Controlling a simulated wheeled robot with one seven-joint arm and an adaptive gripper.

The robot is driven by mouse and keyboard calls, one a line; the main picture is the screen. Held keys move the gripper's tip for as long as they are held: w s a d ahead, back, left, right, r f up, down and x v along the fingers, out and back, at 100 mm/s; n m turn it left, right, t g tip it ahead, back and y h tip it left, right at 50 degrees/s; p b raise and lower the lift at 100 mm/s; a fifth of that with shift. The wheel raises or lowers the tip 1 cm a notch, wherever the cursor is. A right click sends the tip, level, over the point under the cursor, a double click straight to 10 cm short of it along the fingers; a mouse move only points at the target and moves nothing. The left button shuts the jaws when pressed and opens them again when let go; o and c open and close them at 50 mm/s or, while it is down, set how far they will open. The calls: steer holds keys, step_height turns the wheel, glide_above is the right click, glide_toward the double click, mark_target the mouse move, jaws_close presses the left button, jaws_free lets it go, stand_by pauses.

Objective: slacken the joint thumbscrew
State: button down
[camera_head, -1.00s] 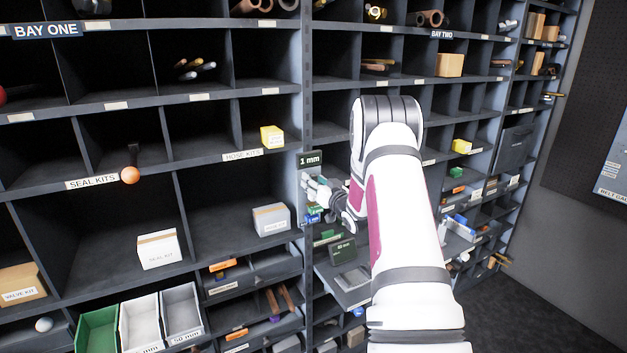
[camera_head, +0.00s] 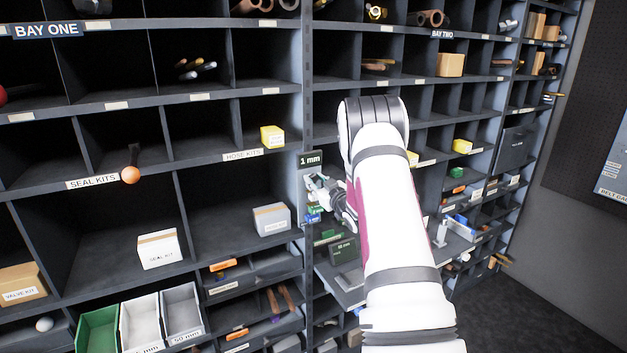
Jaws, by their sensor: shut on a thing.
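My gripper (camera_head: 322,191) is small in the picture, at the upright post between the two bays, just below a dark sign reading "1 mm" (camera_head: 311,160). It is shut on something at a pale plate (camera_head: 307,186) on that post. The joint thumbscrew itself cannot be made out; the fingers and wrist cover that spot. Small green and blue blocks (camera_head: 313,218) show right below the fingers. My white arm comes up from the bottom and hides the shelves behind it.
An orange ball-ended handle (camera_head: 130,175) sticks out from the left bay. A pull-out shelf (camera_head: 352,294) with a dark box juts out below my gripper. Green, white and grey bins (camera_head: 98,330) stand at lower left. Bare floor (camera_head: 510,318) shows at lower right.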

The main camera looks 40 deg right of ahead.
steer(key=shift+n, duration=0.7)
steer(key=c, duration=1.4)
jaws_free()
steer(key=v, duration=0.6)
steer(key=v, duration=1.2)
steer(key=shift+d, duration=0.1)
